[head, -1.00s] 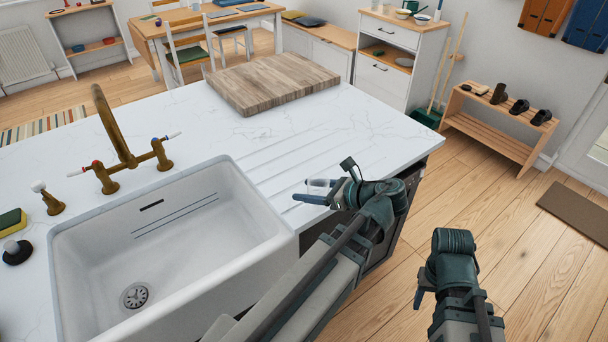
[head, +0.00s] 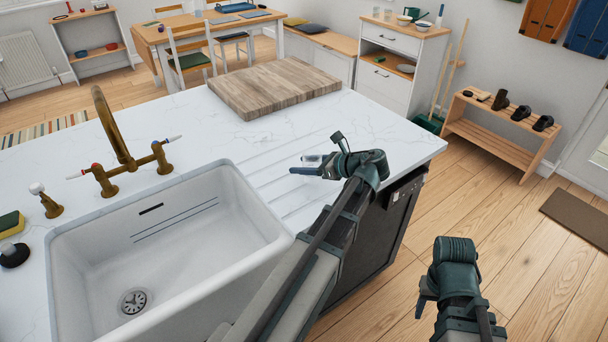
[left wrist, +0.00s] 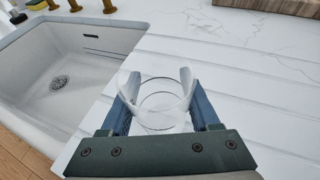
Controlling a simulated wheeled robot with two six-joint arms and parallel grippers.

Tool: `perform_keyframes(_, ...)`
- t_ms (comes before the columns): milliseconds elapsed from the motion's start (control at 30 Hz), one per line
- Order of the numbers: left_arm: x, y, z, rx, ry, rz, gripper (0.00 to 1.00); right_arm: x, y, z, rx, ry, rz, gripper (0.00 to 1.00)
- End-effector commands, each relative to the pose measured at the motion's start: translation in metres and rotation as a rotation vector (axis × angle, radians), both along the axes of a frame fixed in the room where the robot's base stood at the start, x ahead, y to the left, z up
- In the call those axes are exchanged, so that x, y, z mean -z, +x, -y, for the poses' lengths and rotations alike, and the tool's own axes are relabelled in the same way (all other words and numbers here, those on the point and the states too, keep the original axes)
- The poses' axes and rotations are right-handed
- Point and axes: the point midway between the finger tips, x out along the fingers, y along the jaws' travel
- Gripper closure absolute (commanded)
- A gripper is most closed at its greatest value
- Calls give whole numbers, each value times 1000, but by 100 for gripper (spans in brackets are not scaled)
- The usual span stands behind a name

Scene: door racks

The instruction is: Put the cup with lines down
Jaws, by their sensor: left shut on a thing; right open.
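A clear glass cup (left wrist: 161,103) is between the two fingers of my left gripper (left wrist: 160,108) in the left wrist view. The fingers press on it from both sides. In the head view the left gripper (head: 308,165) is over the grooved drainer part of the white counter, and only a small part of the cup (head: 313,159) shows. I cannot make out lines on the cup, nor tell whether its base touches the counter. My right gripper (head: 424,295) is empty over the floor, right of the counter.
A white sink (head: 165,250) with a brass tap (head: 115,140) lies left of the drainer. A wooden chopping board (head: 274,87) lies at the back of the white counter (head: 180,125). A low wooden rack (head: 500,135) with dark objects stands at right. The drainer grooves around the cup are clear.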

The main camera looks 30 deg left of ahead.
Motion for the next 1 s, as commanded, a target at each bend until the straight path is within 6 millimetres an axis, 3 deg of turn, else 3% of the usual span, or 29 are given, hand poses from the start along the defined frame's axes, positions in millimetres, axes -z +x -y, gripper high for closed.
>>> perform_keyframes(33, 15, -1, 1, 0, 0, 0, 97, 15, 0, 0, 0, 0, 0, 50)
perform_keyframes(200, 34, -1, 1, 1, 0, 0, 97, 34, 0, 0, 0, 0, 0, 50)
perform_keyframes(633, 37, -1, 1, 1, 0, 0, 97, 37, 0, 0, 0, 0, 0, 50)
perform_keyframes(667, 37, -1, 1, 1, 0, 0, 36, 37, 0, 0, 0, 0, 0, 50)
perform_keyframes(833, 36, -1, 1, 1, 0, 0, 8, 36, 0, 0, 0, 0, 0, 50)
perform_keyframes(1000, 36, -1, 1, 1, 0, 0, 8, 36, 0, 0, 0, 0, 0, 50)
